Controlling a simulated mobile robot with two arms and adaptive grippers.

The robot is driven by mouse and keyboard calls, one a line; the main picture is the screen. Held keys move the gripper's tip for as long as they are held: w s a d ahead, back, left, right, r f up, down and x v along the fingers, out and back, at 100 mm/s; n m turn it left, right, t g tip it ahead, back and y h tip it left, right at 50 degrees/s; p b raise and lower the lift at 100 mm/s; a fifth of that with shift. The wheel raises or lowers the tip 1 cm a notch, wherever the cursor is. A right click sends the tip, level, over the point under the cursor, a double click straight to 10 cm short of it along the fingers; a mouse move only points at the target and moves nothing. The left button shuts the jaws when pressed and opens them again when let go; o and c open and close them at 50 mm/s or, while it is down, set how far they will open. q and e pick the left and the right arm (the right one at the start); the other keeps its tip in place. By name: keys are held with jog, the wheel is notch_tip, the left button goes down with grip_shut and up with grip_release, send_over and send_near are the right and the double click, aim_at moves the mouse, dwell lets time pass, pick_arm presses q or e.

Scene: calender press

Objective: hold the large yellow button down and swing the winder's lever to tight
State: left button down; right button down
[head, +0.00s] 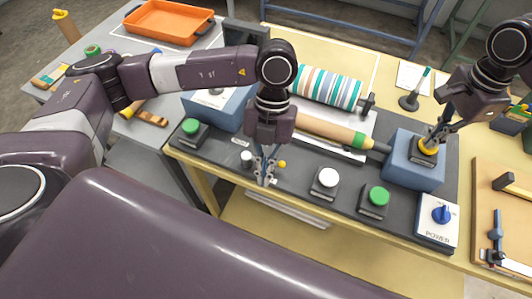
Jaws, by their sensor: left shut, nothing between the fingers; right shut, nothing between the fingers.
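The large yellow button (428,149) sits on a blue housing at the right end of the dark machine bed. My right gripper (431,141) is shut, with its fingertips at the top of this button; whether it is pressed down I cannot tell. My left gripper (265,180) is shut and empty at the bed's front edge. A small yellow knob (282,164) shows just right of its fingers; it may be the end of the winder's lever. The gripper hides what is below, so the lever's body and setting are unclear.
Along the bed's front are a green button (191,127), a small white knob (246,158), a white button (328,177), another green button (378,196) and the blue POWER switch (441,214). A striped roll (330,88) and a tan roller (322,129) lie behind. An orange tray (168,22) stands far left.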

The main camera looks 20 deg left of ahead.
pick_arm(q)
jog(key=shift+w+a+f, duration=0.15)
jog(key=shift+w, duration=0.85)
jog(key=shift+w+a+f, duration=0.1)
jog(key=shift+w+a, duration=0.05)
jog(key=shift+w, duration=0.85)
pick_arm(e)
jog(key=shift+s+f, duration=0.2)
jog(key=shift+f, duration=0.15)
